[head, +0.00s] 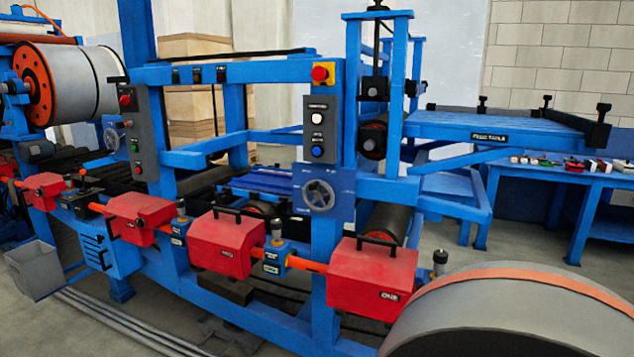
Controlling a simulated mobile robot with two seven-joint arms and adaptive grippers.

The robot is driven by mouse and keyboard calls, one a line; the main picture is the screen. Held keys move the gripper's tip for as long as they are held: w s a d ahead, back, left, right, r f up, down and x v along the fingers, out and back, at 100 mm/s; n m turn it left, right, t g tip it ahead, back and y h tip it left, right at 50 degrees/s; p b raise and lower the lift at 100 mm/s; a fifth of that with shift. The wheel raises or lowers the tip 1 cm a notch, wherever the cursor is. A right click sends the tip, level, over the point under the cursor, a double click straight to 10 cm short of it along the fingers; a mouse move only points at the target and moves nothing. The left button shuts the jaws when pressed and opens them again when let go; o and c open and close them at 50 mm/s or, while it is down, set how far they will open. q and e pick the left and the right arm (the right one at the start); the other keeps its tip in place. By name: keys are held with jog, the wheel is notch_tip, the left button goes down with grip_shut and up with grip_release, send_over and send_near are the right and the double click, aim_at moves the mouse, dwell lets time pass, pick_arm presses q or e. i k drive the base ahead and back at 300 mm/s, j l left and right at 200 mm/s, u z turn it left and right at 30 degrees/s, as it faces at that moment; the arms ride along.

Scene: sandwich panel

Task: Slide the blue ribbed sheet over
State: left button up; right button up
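A blue ribbed sheet (505,121) lies flat on the labelled feed table (487,138) at the right of the head view. Its ribs run lengthwise, and its colour nearly matches the table, so the exact border between them is hard to tell. Another blue ribbed surface (275,181) shows lower down inside the machine, partly hidden by the frame. I cannot tell whether it is a separate sheet. Neither of my grippers is in view.
Blue machine frame posts (326,130) and a control panel (318,130) stand in the middle. Red boxes (372,279) line the front. A large grey roll (490,315) fills the lower right. A bench (600,175) with small items stands far right. Black stops (598,132) edge the feed table.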

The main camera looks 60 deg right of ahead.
aim_at(273, 180)
jog(key=z, duration=1.55)
jog(key=i+j+z, duration=0.1)
jog(key=z, duration=0.6)
jog(key=i+j+z, duration=0.15)
jog(key=j+z, duration=0.15)
jog(key=j, duration=0.15)
jog(key=j+z, duration=0.35)
jog(key=i+j+z, duration=0.1)
jog(key=j, duration=0.45)
jog(key=j+z, duration=0.1)
jog(key=j, duration=0.45)
jog(key=i, duration=0.05)
